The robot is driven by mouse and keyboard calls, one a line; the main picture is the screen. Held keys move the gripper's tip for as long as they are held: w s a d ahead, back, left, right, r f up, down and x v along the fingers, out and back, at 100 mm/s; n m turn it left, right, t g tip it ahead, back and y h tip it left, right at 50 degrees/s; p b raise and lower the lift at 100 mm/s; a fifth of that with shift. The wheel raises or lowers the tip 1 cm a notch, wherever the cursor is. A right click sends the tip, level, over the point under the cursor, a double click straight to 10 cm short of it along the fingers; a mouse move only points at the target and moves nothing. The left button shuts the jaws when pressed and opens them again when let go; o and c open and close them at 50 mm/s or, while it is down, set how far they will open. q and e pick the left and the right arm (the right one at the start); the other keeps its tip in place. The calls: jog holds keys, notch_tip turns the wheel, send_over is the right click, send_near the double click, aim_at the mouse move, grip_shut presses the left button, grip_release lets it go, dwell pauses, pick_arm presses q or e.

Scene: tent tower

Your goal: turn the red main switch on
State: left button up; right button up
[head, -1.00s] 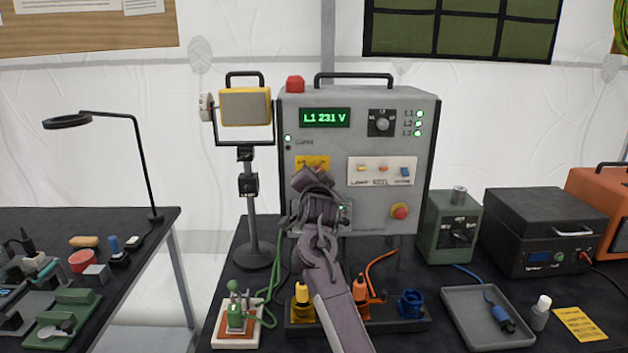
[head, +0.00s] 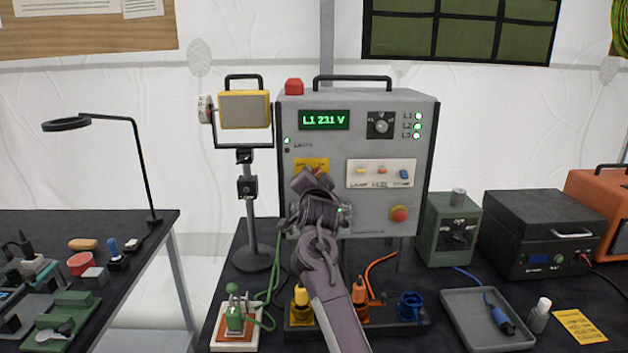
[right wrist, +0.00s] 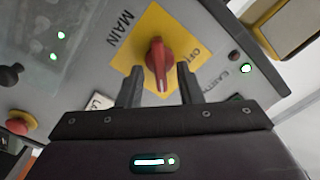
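The red main switch (right wrist: 158,62) sits on a yellow plate (right wrist: 130,57) marked MAIN on the grey power cabinet (head: 375,215). In the right wrist view its narrow handle points down the picture, its lower end between my finger tips. My right gripper (right wrist: 160,88) is open, with one dark finger on each side of the handle and visible gaps; contact is not seen. In the head view my right gripper (head: 314,186) is in front of the cabinet, just below the yellow plate (head: 311,163), and hides most of the switch. My left gripper is not in view.
A red emergency button (head: 399,214) is at the panel's lower right. A lamp on a stand (head: 244,110) is left of the cabinet. Yellow, orange and blue plugs (head: 411,304) stand below on the table. A grey tray (head: 470,325) lies at right.

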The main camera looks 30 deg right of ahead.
jog(key=b+v, duration=0.1)
jog(key=v, duration=0.7)
jog(key=shift+b, duration=0.4)
jog(key=shift+d, duration=0.15)
